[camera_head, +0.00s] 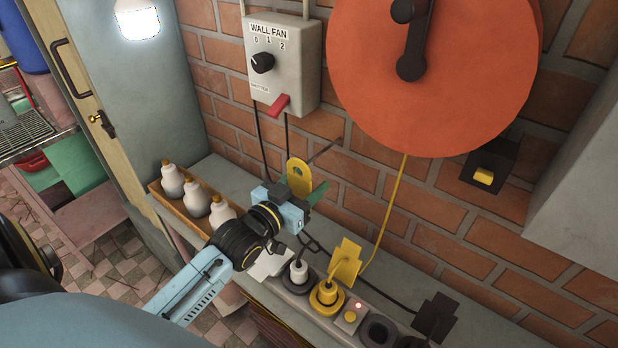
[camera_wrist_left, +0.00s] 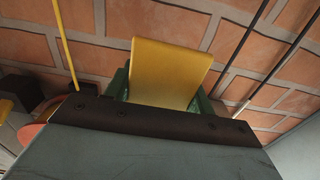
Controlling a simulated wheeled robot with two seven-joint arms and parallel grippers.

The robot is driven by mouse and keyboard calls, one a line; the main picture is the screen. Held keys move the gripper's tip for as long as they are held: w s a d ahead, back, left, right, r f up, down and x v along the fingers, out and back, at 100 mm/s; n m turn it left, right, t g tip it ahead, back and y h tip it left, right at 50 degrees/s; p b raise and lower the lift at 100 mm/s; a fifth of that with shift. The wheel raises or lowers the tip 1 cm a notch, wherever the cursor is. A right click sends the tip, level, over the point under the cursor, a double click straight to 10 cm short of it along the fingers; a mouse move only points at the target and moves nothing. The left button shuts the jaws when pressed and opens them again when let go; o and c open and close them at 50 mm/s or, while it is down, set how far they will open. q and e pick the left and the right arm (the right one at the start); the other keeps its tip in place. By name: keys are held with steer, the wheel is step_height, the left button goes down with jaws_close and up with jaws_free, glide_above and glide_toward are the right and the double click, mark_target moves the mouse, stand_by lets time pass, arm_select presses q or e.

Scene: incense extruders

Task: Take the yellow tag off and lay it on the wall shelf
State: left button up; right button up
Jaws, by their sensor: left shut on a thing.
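The tag looks clear of the shelf. My right gripper is not in view.
Several white bottles (camera_head: 196,199) stand in a wooden tray at the shelf's left. A power strip with a white plug (camera_head: 299,271), a yellow plug (camera_head: 327,292) and upright yellow (camera_head: 345,262) and black plates lies right. The fan switch box (camera_head: 283,62) and orange disc (camera_head: 432,75) are above.

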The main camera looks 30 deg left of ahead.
arm_select(q)
steer(key=shift+s+a+r+p, duration=0.1)
steer(key=shift+s+p, duration=0.55)
steer(key=shift+s, duration=0.5)
